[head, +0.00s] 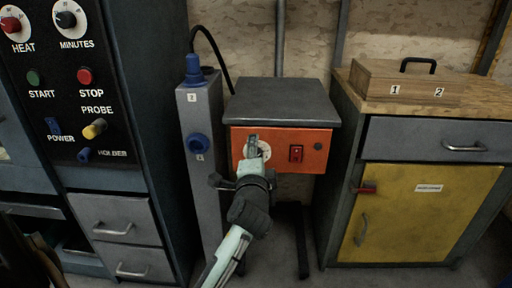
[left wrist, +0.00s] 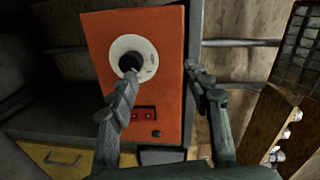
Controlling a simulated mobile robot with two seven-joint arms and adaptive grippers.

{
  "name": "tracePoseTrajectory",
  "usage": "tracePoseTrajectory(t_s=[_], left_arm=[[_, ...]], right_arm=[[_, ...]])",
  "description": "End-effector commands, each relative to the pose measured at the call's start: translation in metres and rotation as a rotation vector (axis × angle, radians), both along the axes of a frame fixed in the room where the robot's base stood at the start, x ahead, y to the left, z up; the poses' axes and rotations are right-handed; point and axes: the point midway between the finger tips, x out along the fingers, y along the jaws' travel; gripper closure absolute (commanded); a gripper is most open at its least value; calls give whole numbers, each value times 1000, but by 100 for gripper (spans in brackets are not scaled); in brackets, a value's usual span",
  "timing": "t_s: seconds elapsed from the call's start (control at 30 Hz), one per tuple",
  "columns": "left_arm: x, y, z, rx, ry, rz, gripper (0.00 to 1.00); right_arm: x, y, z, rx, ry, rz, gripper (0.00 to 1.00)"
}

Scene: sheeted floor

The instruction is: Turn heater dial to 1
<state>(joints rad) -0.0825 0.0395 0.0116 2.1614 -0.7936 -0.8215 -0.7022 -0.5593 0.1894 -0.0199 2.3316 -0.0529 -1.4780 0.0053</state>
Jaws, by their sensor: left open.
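The heater is a dark-topped box with an orange front (head: 312,139), also filling the middle of the left wrist view (left wrist: 160,35). Its round white dial (head: 265,151) is at the left of the front, partly hidden by my left gripper (head: 238,163). In the left wrist view the dial (left wrist: 119,46) shows a dark knob, and its marks are too small to read. My left gripper (left wrist: 162,75) is open. One fingertip overlaps the knob's lower edge; the other is past the panel's right edge. I cannot tell whether it touches. My right gripper is not in view.
A red switch (head: 296,153) is right of the dial. A grey post with blue fittings (head: 198,115) stands close left of the heater. A control panel (head: 60,110) is at far left, and a yellow-door cabinet (head: 415,215) with a wooden box (head: 425,85) is at right.

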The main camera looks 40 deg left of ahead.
Motion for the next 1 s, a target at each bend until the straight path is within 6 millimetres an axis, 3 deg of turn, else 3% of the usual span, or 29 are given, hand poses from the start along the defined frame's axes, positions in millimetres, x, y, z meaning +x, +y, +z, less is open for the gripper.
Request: tracePoseTrajectory(t_s=[0.5, 1.0], left_arm=[[-31, -19, -2, -4, 4, 0, 51], [-35, -21, 0, -4, 4, 1, 51]], right_arm=[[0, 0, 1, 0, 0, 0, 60], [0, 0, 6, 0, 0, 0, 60]])
